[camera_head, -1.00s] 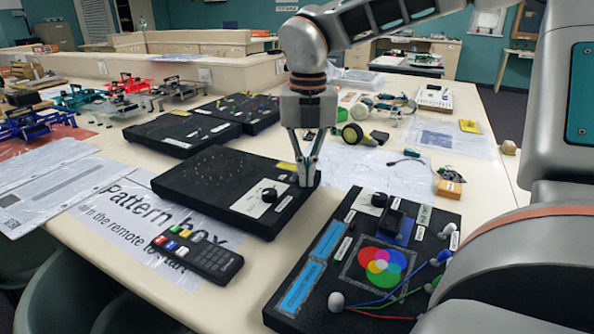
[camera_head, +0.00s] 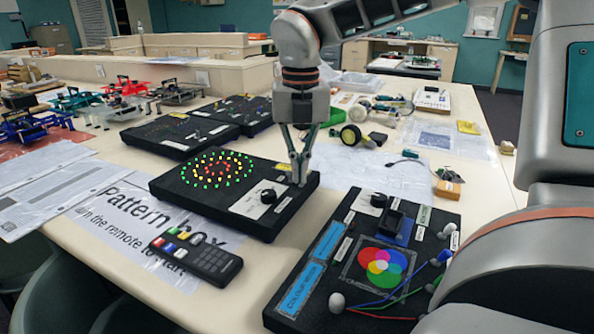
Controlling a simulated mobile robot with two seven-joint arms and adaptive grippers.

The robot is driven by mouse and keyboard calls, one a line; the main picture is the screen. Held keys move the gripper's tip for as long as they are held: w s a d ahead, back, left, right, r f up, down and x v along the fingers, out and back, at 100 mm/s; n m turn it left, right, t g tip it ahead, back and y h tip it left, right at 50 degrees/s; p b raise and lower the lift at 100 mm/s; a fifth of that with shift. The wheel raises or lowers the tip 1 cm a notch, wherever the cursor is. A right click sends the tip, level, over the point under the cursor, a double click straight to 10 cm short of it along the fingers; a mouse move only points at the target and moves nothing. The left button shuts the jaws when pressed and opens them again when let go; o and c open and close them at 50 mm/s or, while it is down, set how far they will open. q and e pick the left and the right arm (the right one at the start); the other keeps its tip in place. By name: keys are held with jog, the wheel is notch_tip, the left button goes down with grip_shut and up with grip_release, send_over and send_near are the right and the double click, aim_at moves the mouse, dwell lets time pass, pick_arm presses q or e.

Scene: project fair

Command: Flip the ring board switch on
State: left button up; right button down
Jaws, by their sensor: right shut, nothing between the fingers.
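The ring board (camera_head: 215,196) is a black box on the table with rings of small lights, now lit in green, yellow and red. A white plate with a black knob (camera_head: 268,196) sits on its right part. My right gripper (camera_head: 299,181) is shut and empty, pointing down with its fingertips at the board's right end, beside the knob plate. The fingers hide the switch, so I cannot tell its position. My left gripper is not in view.
A remote (camera_head: 197,256) lies on a printed pattern box sheet (camera_head: 122,216) in front of the ring board. A black colour-mixing board (camera_head: 372,236) with wires stands to the right. More black boards (camera_head: 180,132) stand behind. Clear table shows between the two front boards.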

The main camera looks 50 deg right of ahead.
jog(key=shift+w+r+p, duration=0.1)
jog(key=shift+r+p, duration=0.3)
jog(key=shift+r, duration=0.1)
jog(key=shift+d+r+p, duration=0.2)
jog(key=shift+r+p, duration=0.35)
jog(key=shift+r, duration=1.65)
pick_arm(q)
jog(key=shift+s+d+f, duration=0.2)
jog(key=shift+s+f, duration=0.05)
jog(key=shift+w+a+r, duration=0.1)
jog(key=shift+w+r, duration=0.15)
pick_arm(e)
jog(key=shift+s+r, duration=0.2)
